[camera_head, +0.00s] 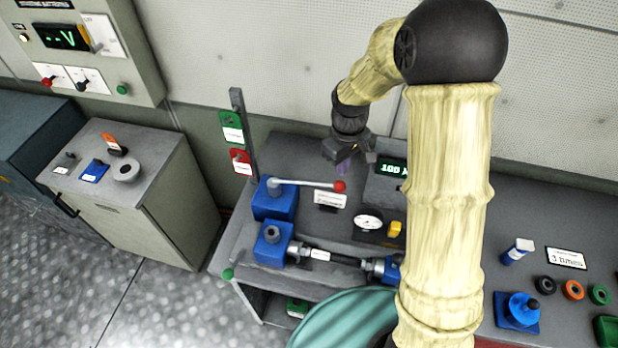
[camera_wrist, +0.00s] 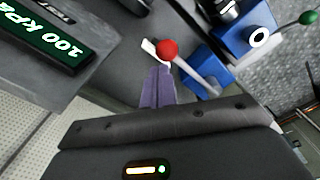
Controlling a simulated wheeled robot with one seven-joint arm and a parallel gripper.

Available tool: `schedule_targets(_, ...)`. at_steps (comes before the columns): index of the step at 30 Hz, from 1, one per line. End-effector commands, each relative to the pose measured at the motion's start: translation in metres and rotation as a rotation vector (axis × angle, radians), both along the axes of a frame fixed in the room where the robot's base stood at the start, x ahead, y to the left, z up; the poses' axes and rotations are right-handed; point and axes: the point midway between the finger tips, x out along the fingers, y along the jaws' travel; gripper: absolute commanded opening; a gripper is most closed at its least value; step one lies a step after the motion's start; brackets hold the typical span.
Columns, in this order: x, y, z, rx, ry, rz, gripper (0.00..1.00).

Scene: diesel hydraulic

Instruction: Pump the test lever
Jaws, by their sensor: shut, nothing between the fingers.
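The test lever (camera_head: 306,183) is a pale rod with a red ball knob (camera_head: 340,186) at its right end. It rises from a blue pump block (camera_head: 274,199) on the grey bench. In the wrist view the red knob (camera_wrist: 167,50) appears just beyond the fingertips, with the blue block (camera_wrist: 208,68) behind it. My gripper (camera_head: 343,168) is above and close to the knob in the head view. Its purple fingers (camera_wrist: 157,88) are together and hold nothing. I cannot tell whether they touch the knob.
A display reading 100 kPa (camera_wrist: 48,48) stands close beside my gripper. A post with green and red tags (camera_head: 240,140) stands at the left.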

Motion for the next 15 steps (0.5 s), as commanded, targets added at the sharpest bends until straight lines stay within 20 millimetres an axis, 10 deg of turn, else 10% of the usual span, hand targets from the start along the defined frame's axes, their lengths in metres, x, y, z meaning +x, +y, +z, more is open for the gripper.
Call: schedule_targets(15,0.0001,0.0002,0.0046,0.000,0.000,0.000,0.00)
